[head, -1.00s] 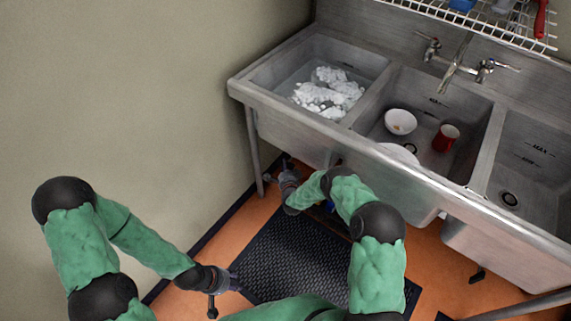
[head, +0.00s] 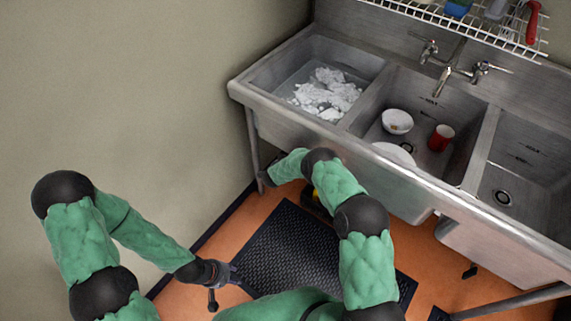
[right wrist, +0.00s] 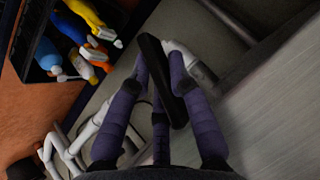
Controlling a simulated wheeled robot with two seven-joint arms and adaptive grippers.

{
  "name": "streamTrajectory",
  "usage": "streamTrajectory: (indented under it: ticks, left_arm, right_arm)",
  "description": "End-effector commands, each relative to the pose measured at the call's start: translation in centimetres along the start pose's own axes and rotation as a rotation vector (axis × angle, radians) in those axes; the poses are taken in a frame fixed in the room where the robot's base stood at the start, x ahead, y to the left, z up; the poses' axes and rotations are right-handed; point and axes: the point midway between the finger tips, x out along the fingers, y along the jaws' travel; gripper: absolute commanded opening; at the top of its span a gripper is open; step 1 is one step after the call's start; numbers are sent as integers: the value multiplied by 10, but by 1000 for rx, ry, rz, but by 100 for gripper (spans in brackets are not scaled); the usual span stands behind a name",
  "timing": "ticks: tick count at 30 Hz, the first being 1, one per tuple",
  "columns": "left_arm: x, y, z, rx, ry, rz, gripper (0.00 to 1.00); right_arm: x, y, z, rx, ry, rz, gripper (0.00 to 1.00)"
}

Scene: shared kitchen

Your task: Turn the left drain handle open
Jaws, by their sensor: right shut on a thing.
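The left basin (head: 290,82) of the steel sink holds water with white foam. In the right wrist view, a black lever handle (right wrist: 152,48) on pale pipework (right wrist: 200,72) shows under the sink. My right gripper (right wrist: 160,72) is shut on this handle, with purple fingers on both sides of it. In the head view my right arm reaches below the left basin, and its gripper is mostly hidden. My left gripper (head: 236,273) hangs low at the left, away from the sink; its finger opening is too small to judge.
The middle basin holds a white bowl (head: 397,121), a red mug (head: 441,138) and a white plate (head: 394,152). A black mat (head: 290,250) lies on the orange floor. A dark caddy with several bottles (right wrist: 85,14) stands beside my right gripper. A sink leg (head: 253,140) stands at the left.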

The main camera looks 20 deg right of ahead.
Motion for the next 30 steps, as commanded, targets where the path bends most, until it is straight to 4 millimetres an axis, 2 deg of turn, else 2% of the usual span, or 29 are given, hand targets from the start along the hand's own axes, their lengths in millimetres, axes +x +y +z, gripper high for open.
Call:
streamTrajectory:
  ticks: [12,27,28,30]
  left_arm:
    - [-2,1,0,0,0,0,40]
    - [-2,1,0,0,0,0,40]
    - [-2,1,0,0,0,0,40]
    - [-2,1,0,0,0,0,40]
  right_arm:
    - [0,0,-1,-103,2,103,0]
    - [0,1,-2,-111,4,114,0]
    - [0,1,-2,-111,4,114,28]
    - [0,1,-2,-111,4,113,44]
